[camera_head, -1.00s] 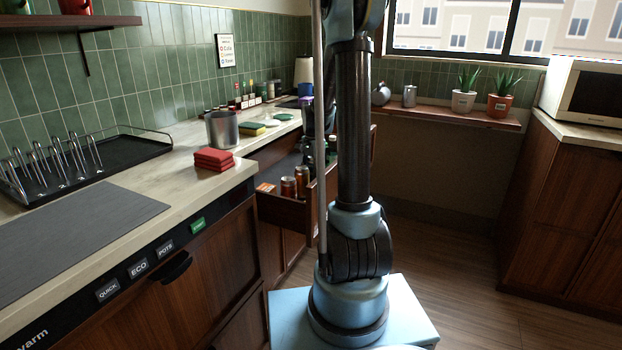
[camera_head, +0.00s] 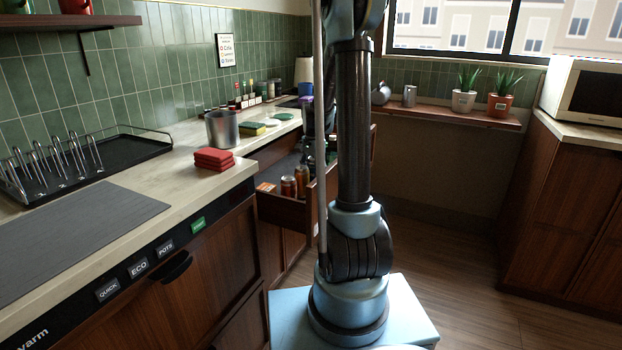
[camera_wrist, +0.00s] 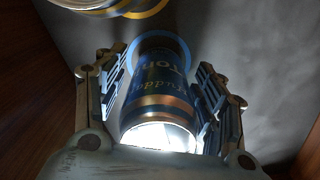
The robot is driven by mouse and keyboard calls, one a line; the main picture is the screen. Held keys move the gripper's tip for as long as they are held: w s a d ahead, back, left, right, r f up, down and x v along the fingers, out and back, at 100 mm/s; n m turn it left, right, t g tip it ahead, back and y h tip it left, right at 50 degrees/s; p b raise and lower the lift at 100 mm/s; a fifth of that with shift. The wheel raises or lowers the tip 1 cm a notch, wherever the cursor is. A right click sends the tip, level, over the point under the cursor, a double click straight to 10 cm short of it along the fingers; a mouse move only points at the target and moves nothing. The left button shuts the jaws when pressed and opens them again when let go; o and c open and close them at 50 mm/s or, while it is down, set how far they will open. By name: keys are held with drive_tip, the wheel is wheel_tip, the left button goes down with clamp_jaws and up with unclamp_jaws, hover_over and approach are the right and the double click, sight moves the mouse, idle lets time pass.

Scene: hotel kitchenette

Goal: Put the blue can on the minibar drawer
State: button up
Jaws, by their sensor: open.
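The blue can (camera_wrist: 158,92) shows in the wrist view between the two fingers of my gripper (camera_wrist: 163,100). It has copper-coloured bands and a bright silver end nearest the camera. The fingers stand on both sides of the can, with a gap visible at least on the right side. My gripper is open. In the head view, the minibar drawer (camera_head: 281,208) is pulled out below the counter, with cans and bottles in it. My arm column hides part of the drawer there. I cannot make out the blue can or my fingertips in the head view.
A brown-orange can (camera_head: 289,187) stands in the drawer near its front. A yellow-rimmed round thing (camera_wrist: 150,8) is close behind the blue can. The floor to the right is clear.

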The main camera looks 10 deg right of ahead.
sight(313, 158)
wheel_tip(313, 158, up, 12)
drive_tip(key=shift+f, duration=0.15)
idle(0.4)
